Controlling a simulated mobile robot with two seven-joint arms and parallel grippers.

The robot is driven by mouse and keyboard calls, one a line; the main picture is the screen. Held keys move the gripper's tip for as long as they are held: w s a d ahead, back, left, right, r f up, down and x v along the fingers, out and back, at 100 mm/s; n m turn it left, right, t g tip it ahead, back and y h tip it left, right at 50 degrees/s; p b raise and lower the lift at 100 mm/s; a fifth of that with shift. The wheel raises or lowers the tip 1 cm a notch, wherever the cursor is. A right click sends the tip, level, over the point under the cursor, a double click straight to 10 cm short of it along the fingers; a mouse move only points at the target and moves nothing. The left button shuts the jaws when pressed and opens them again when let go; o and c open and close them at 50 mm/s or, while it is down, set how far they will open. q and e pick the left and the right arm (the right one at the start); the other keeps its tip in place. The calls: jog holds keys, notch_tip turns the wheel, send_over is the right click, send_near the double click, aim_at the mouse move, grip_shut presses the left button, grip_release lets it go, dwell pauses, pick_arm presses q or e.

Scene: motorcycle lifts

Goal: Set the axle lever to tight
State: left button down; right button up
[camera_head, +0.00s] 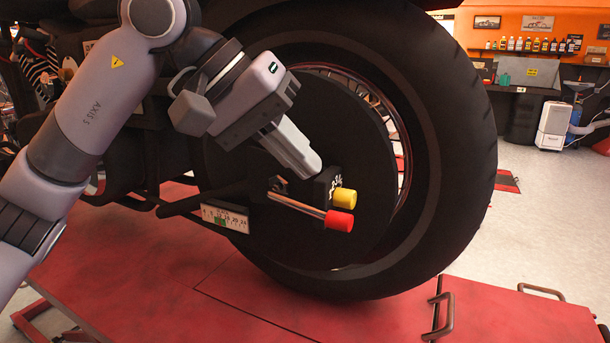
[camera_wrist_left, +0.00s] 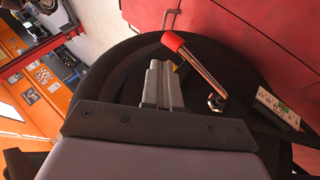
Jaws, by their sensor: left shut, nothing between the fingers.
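The axle lever is a metal rod (camera_head: 298,204) with a red tip (camera_head: 339,220), on the dark disc at the wheel's middle; it points right and slightly down. In the left wrist view the lever (camera_wrist_left: 205,72) lies right of the fingers. Just above the red tip is a yellow knob (camera_head: 345,197) by a black block with white marks, partly hidden by my gripper. My left gripper (camera_head: 312,170) is shut and empty, its fingertips close to the black block, above the lever; I cannot tell whether they touch. My right gripper is not in view.
A white scale plate with a green mark (camera_head: 225,217) sits left of the lever. The big black tyre (camera_head: 465,130) surrounds the disc. The red lift platform (camera_head: 290,305) lies below, with a handle (camera_head: 438,315) at right. Open floor lies farther right.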

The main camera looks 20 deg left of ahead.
pick_arm(q)
jog(key=s+r, duration=0.3)
jog(key=r, duration=0.4)
jog(key=shift+a, duration=0.4)
